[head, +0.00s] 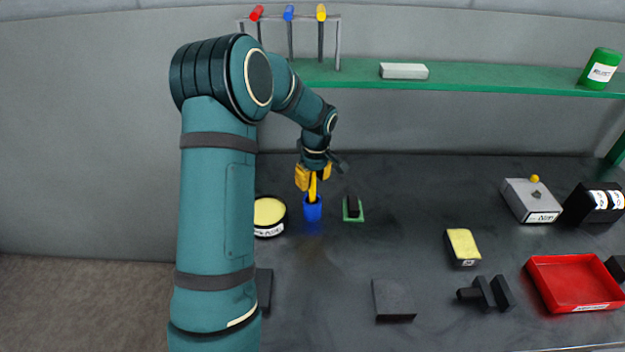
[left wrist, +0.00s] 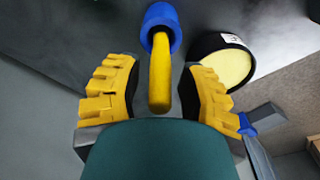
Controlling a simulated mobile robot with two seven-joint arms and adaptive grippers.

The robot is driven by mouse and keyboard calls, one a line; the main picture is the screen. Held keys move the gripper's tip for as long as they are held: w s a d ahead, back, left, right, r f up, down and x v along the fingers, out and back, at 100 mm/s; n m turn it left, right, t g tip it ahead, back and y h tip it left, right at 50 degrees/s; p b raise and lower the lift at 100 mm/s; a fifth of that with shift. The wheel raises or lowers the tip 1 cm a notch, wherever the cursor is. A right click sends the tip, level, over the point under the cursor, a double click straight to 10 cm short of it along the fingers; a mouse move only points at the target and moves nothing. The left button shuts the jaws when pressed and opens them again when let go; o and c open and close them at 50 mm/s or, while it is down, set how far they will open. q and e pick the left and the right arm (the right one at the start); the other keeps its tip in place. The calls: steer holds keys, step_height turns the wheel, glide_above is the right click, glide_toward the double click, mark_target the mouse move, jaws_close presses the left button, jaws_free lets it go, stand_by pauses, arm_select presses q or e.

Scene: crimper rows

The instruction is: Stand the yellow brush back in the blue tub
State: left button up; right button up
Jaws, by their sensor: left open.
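The yellow brush (head: 312,190) stands in the blue tub (head: 312,211) on the dark bench, its handle pointing up. In the left wrist view the brush handle (left wrist: 160,80) rises out of the blue tub (left wrist: 160,20). The brush's lower end is hidden inside the tub. My left gripper (head: 313,176) is above the tub with its yellow fingers apart. In the left wrist view the fingers (left wrist: 158,88) are on both sides of the handle, with a visible gap on each side. My right gripper is not in view.
A round black tin with a cream top (head: 269,211) stands close left of the tub. A green-based block (head: 353,209) is to its right. A yellow-topped block (head: 462,246), a red tray (head: 574,284) and dark parts lie farther right. A green shelf (head: 460,81) runs behind.

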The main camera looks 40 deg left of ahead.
arm_select(q)
step_height(320, 180, up, 11)
steer(key=d, duration=0.1)
steer(key=shift+s+r, duration=0.15)
steer(key=shift+d, duration=0.1)
stand_by(0.6)
